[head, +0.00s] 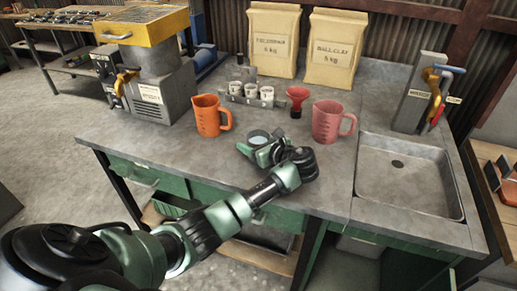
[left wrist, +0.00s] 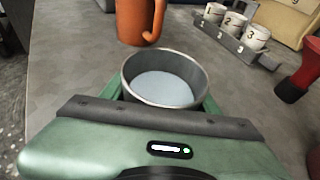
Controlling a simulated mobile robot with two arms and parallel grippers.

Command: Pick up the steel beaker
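The steel beaker (left wrist: 165,82) is a round grey cup with a pale inside, seen from above in the left wrist view. In the head view the beaker (head: 258,137) is partly hidden behind my left gripper (head: 260,147), low over the workbench. In the left wrist view the two green fingers of my left gripper (left wrist: 164,100) stand on either side of the beaker, very close to its wall. I cannot tell whether they press on it or leave a small gap. My right gripper is not in view.
An orange jug (head: 208,118) stands behind and left of the beaker. Numbered cups in a rack (head: 250,96), a red funnel (head: 297,100) and a pink jug (head: 327,122) stand behind and right. A sink (head: 405,180) is at the right. The bench front left is clear.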

